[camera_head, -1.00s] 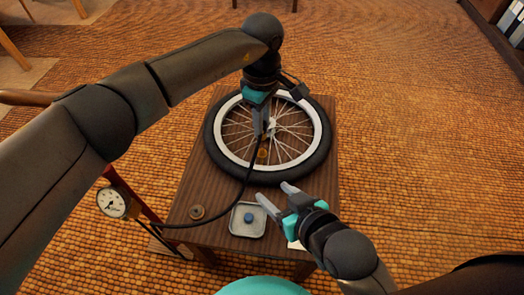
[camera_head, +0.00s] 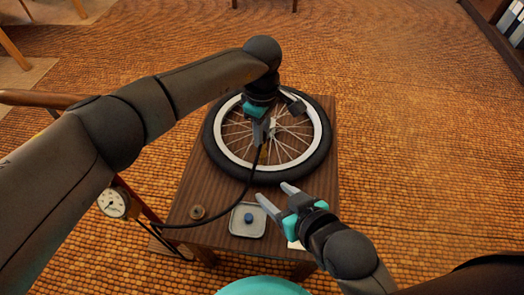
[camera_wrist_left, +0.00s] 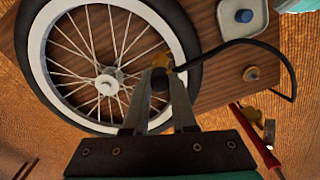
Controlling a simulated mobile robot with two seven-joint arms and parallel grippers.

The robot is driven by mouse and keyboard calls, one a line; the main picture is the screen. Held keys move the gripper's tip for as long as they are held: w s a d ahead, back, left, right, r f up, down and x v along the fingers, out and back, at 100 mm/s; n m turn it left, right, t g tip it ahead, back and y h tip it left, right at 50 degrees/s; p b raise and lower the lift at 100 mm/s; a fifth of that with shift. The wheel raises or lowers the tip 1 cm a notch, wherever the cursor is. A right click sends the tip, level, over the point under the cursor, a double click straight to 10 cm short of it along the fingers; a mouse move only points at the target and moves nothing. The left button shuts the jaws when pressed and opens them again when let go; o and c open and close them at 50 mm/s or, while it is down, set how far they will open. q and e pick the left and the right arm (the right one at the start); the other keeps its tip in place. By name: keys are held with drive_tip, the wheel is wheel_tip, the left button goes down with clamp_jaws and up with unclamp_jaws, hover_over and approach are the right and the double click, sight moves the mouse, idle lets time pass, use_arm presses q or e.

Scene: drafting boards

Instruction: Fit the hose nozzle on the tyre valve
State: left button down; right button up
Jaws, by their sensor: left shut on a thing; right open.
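The wheel (camera_head: 316,158) lies flat on the table, a black tyre on a white rim with spokes. My left gripper (camera_head: 261,139) is over the near part of the wheel, inside the rim. In the left wrist view its fingers (camera_wrist_left: 160,82) are shut on the brass-coloured hose nozzle (camera_wrist_left: 163,60), beside the rim. The black hose (camera_head: 241,190) runs from it towards the pump. I cannot make out the tyre valve, nor whether the nozzle touches it; the fingers cover that spot. My right gripper (camera_head: 274,200) is open and empty, by the wheel's near edge.
A grey tray (camera_head: 233,224) with a blue cap (camera_head: 248,217) sits near the table's front edge. A small round brown piece (camera_head: 197,212) lies left of it. A pump gauge (camera_head: 112,203) stands left of the table (camera_head: 190,185).

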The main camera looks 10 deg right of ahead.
use_arm(q)
drive_tip(key=shift+f, duration=1.15)
drive_tip(key=c, duration=0.6)
unclamp_jaws()
drive_tip(key=shift+c, duration=0.2)
wheel_tip(320, 180, up, 15)
drive_tip(key=p, duration=0.7)
